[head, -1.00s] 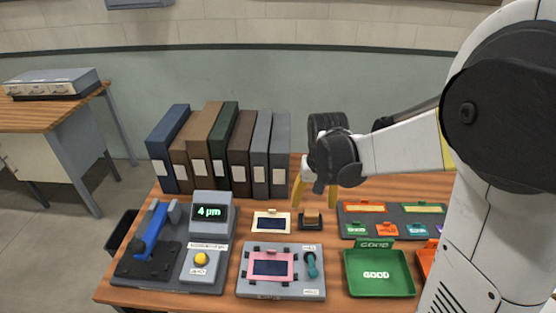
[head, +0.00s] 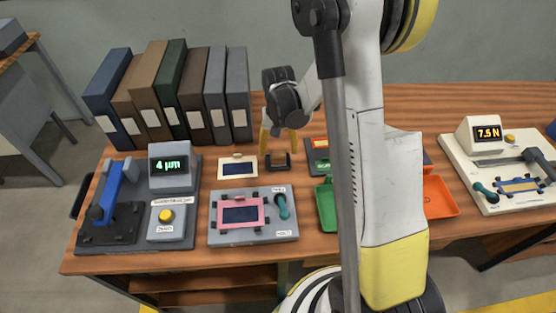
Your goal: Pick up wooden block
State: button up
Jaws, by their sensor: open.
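My gripper (head: 279,148), with yellow fingers, is open and points down over the back middle of the table. A small black holder (head: 279,165) sits on the table just below and between the fingertips. The wooden block showed as a small brown piece at this holder in the earlier head view. Now I cannot clearly make it out; it is too small and dark, close under the fingers. I cannot tell whether the fingers touch anything.
Binders (head: 193,100) stand behind left. A thickness gauge (head: 169,168) is at left. A cream-framed card (head: 238,168) and a grey fixture (head: 253,230) lie near the holder. Green (head: 325,205) and orange (head: 438,197) trays are partly behind my arm. A force tester (head: 490,165) stands right.

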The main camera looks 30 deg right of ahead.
aim_at(278, 152)
notch_tip(278, 152, down, 3)
jog(key=shift+w+f+b, duration=0.1)
jog(key=shift+f+b, duration=0.05)
jog(key=shift+b, duration=0.4)
jog(key=shift+c, duration=0.3)
jog(key=c, duration=1.2)
